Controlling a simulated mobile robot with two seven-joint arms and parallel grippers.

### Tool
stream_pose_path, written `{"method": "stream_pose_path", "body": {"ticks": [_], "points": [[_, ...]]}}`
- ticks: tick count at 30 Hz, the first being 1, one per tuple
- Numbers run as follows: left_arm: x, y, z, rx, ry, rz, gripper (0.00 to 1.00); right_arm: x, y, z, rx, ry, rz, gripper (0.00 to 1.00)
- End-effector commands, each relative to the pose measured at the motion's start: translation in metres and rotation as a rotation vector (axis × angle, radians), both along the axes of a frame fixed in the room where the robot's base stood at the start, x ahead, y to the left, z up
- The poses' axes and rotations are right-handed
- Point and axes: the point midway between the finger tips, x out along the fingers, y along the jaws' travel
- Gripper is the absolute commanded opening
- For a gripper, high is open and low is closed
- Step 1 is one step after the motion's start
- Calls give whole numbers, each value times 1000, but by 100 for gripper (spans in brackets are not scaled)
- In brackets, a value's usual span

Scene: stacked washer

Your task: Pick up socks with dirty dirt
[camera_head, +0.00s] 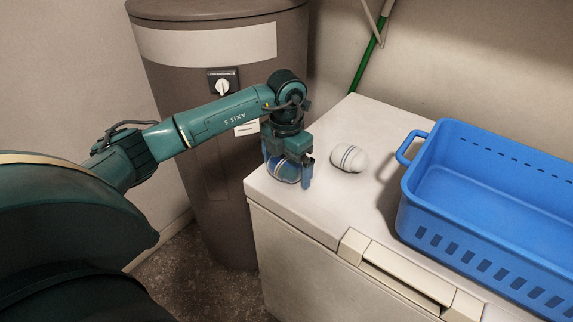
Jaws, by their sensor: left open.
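My left gripper (287,170) points down at the near left corner of the white appliance top. It is open, with its fingers on either side of a rolled sock (284,174). This sock looks greyish-blue with a pale part and is partly hidden by the gripper; I cannot tell whether the fingers touch it. A second rolled sock (349,158), white with dark stripes, lies just to the right of the gripper. Dirt on either sock is too small to tell. My right gripper is not in view.
A blue slotted basket (425,205) stands on the right of the white appliance top (345,205) and looks empty where visible. A brown cylindrical tank (180,75) with a dial stands behind my left arm. A green pipe (366,62) runs along the back wall.

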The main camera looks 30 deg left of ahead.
Motion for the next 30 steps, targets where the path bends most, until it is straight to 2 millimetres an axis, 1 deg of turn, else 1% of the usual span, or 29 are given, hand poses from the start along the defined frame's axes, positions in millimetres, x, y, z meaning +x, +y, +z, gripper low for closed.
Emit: {"method": "stream_pose_path", "body": {"ticks": [7,23,30], "points": [[0,0,-2,0,-1,-1,99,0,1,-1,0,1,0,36],[0,0,-2,0,-1,0,56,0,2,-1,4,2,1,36],[0,0,0,0,-2,0,55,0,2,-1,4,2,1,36]]}}
